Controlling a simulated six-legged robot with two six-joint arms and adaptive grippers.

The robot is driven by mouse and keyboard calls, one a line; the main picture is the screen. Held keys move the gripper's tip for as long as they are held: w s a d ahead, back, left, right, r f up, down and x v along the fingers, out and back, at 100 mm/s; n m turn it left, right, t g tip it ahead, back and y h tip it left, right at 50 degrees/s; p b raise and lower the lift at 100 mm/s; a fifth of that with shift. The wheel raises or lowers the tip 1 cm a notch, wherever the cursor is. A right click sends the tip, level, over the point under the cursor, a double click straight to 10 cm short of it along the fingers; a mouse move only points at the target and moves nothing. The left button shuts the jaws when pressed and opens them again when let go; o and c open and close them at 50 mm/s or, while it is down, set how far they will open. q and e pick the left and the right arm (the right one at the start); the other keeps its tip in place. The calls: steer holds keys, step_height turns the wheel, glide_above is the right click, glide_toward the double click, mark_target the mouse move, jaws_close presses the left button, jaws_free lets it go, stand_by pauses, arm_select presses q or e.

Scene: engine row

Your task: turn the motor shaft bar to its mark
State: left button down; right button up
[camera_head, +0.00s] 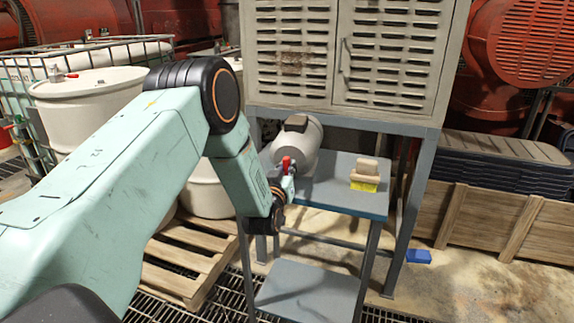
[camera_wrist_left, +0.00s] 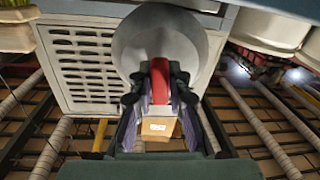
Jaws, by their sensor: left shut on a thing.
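The grey motor (camera_head: 298,143) lies on the blue-grey bench (camera_head: 330,199) under the cabinet. Its round end also fills the upper middle of the left wrist view (camera_wrist_left: 165,38). The red shaft bar (camera_head: 287,164) sits at the motor's near end, and in the left wrist view it stands upright (camera_wrist_left: 160,82) between the fingers. My left gripper (camera_wrist_left: 159,95) is shut on the red bar; in the head view it is partly hidden by its own wrist (camera_head: 286,180). I cannot make out the mark. My right gripper is not in view.
A tan and yellow brush-like block (camera_head: 366,174) stands on the bench to the right of the motor. A louvred cabinet (camera_head: 345,55) hangs low above the bench. White drums (camera_head: 90,105) stand at left, a wooden crate (camera_head: 480,215) at right. A blue object (camera_head: 418,256) lies on the floor.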

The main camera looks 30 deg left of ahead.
arm_select(q)
steer(key=shift+s+f+m+p, duration=0.15)
steer(key=shift+m+p, duration=0.15)
steer(key=shift+m, duration=0.5)
steer(key=c, duration=1.6)
jaws_free()
steer(key=o, duration=0.3)
steer(key=v, duration=1.2)
steer(key=shift+w, duration=0.25)
